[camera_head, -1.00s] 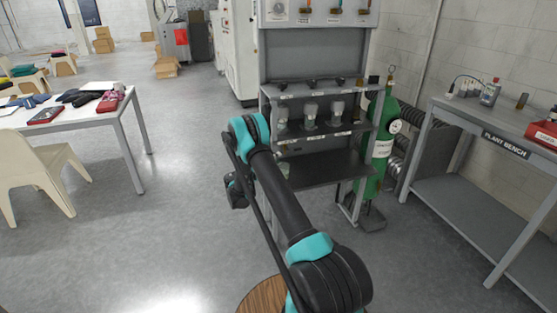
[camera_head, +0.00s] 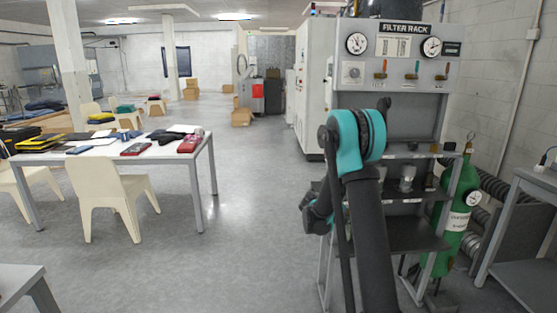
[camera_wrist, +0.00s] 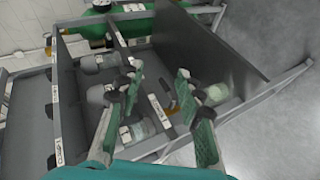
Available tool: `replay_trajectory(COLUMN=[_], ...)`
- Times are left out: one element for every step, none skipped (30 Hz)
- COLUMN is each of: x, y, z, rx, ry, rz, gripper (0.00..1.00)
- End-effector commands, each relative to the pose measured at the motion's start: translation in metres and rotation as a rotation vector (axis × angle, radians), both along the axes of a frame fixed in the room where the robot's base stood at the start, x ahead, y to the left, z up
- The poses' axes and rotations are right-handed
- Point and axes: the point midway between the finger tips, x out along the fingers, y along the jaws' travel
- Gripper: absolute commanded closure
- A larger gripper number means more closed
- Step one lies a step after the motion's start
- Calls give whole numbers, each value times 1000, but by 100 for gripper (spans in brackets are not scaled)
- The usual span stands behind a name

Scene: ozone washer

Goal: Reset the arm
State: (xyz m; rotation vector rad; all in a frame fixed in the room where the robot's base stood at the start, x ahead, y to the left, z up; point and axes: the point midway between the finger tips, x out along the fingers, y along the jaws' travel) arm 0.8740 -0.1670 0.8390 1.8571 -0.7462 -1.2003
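My arm (camera_head: 368,235) rises in front of the filter rack (camera_head: 398,75) in the head view, bent at its teal joint. My gripper is not clearly visible in that view. In the wrist view my gripper (camera_wrist: 158,82) has its two green fingers spread apart, with nothing visibly clamped between them. Behind the fingers are the rack's shelves, seen turned sideways. Another jar (camera_wrist: 216,93) shows just right of the right finger.
A green gas cylinder (camera_head: 458,210) stands right of the rack, beside a grey bench (camera_head: 530,190). A white table (camera_head: 165,150) with folded items and a cream chair (camera_head: 105,195) stand at left. The floor (camera_head: 250,200) between table and rack is clear.

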Motion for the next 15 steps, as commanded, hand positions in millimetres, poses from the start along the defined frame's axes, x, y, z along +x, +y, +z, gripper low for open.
replay_trajectory(x=[-16,-24,-36,-45,-54,-66,-76,-85,-98,-108,-118,-131,-141,-151,-165], y=[-1,0,1,2,3,5,6,8,11,13,15,19,21,24,28], z=[7,9,13,15,17,19,20,22,23,24,25,26,27,27,27], rx=[40,66,100,127,153,188,214,240,275,301,326,362,387,414,449], ry=[8,12,18,22,25,31,34,38,42,45,48,50,52,54,56], rz=[-1,0,0,1,1,1,2,2,3,5,6,7,8,8,9], gripper=[64,64,64,64,64,64,64,64,64,64,64,64,64,64,64])
